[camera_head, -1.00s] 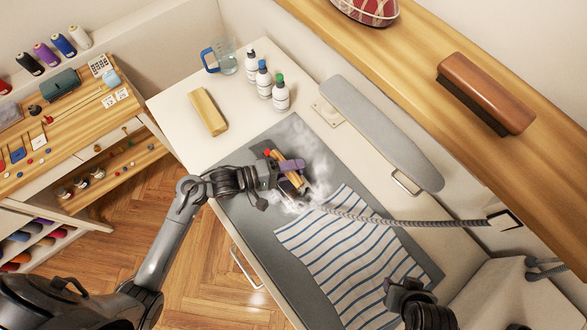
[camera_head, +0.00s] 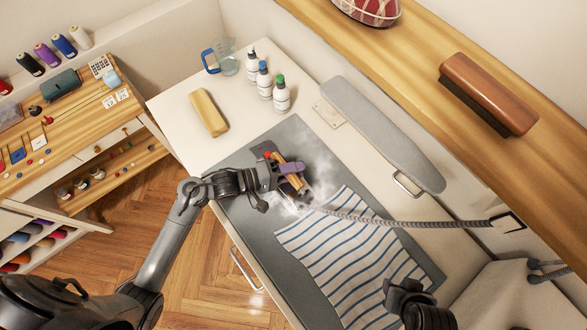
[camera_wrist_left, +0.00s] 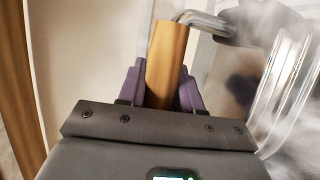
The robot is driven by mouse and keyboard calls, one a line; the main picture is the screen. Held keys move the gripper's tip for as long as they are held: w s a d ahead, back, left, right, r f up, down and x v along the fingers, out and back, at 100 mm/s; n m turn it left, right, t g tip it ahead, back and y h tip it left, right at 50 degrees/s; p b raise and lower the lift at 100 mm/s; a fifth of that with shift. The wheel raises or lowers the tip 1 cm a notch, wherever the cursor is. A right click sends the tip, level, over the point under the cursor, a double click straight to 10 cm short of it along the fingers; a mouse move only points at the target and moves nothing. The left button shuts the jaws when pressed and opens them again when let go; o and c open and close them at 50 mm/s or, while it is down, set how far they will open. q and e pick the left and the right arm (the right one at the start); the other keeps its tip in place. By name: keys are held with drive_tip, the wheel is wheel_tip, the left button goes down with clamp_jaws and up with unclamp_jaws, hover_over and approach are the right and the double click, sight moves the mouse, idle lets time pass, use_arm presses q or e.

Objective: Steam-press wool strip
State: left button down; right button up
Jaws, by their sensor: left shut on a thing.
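My left gripper (camera_head: 291,177) is shut on the wooden handle of a steam iron (camera_head: 283,160), over the grey pressing mat (camera_head: 249,222). In the left wrist view the wooden handle (camera_wrist_left: 166,62) stands between the purple fingers, with metal tubing beside it. White steam hides most of the iron's body, so I cannot tell whether it touches the mat. A white cloth with blue stripes (camera_head: 345,255) lies on the mat, just below the iron in the picture. I cannot make out a wool strip. My right gripper (camera_head: 405,288) is at the bottom right; its jaws are unclear.
A grey hose (camera_head: 410,221) runs from the iron to the wall side. A grey sleeve board (camera_head: 380,130) stands along the back. Several bottles (camera_head: 281,97), a jug (camera_head: 228,63) and a wooden block (camera_head: 208,112) stand on the table's far end. A brush (camera_head: 487,93) lies on the shelf.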

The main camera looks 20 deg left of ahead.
use_arm(q)
drive_tip(key=shift+w+f, duration=0.1)
drive_tip(key=shift+f, duration=0.15)
drive_tip(key=shift+f+b, duration=0.45)
drive_tip(key=shift+f, duration=0.2)
drive_tip(key=shift+s+a+p, duration=0.1)
drive_tip(key=shift+s+p, duration=0.1)
drive_tip(key=shift+p, duration=0.1)
drive_tip(key=shift+s+a+p, duration=0.15)
drive_tip(key=shift+s+p, duration=0.15)
drive_tip(key=shift+s+a+f+p, duration=0.1)
drive_tip(key=shift+s+a+p, duration=0.25)
drive_tip(key=shift+s, duration=0.15)
drive_tip(key=shift+w+d, duration=0.1)
idle(0.4)
drive_tip(key=shift+w+d, duration=0.15)
drive_tip(key=shift+w, duration=0.15)
drive_tip(key=shift+w+d, duration=0.45)
drive_tip(key=shift+w, duration=0.35)
drive_tip(key=shift+w+d, duration=0.4)
drive_tip(key=shift+w, duration=0.35)
